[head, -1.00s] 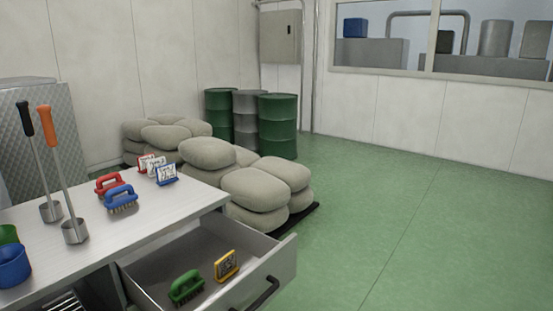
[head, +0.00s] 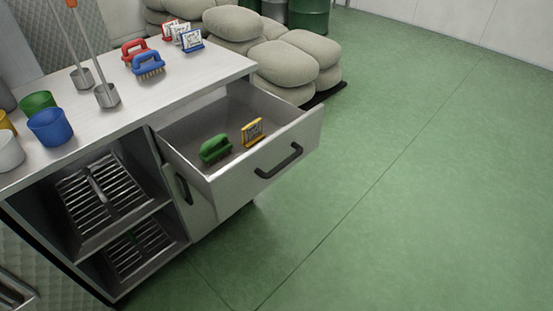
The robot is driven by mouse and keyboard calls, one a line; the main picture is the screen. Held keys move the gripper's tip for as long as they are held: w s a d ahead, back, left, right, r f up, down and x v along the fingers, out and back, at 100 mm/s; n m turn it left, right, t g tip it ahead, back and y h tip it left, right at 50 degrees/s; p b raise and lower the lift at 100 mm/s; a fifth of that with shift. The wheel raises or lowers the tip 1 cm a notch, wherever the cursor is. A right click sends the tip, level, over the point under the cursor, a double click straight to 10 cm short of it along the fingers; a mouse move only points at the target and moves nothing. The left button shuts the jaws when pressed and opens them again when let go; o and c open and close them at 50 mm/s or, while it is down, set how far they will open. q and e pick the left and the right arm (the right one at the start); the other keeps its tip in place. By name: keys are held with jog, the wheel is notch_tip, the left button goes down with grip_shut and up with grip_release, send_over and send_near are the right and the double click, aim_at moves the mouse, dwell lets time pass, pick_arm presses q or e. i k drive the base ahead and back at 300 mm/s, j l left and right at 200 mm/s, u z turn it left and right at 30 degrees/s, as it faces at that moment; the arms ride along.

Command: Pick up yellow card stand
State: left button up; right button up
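The yellow card stand (head: 252,132) stands inside the open drawer (head: 262,171) of the counter in the head view. It is a small yellow frame holding a white card with dark print. A green brush (head: 215,148) lies to its left in the same drawer, a short gap apart. The drawer is pulled well out and has a dark bar handle (head: 279,161) on its front. Neither of my grippers shows in the head view.
On the counter top (head: 147,98) are a red brush (head: 134,48), a blue brush (head: 148,64), several card stands (head: 190,40), ladles and cups (head: 50,126). Stacked sacks (head: 283,66) stand behind. The green floor (head: 400,180) to the right is clear.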

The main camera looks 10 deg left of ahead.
aim_at(251, 134)
jog(key=i+l+u, duration=0.3)
jog(key=i+l, duration=0.2)
jog(key=i+l+u, duration=0.3)
jog(key=i+l, duration=0.2)
jog(key=l, duration=0.1)
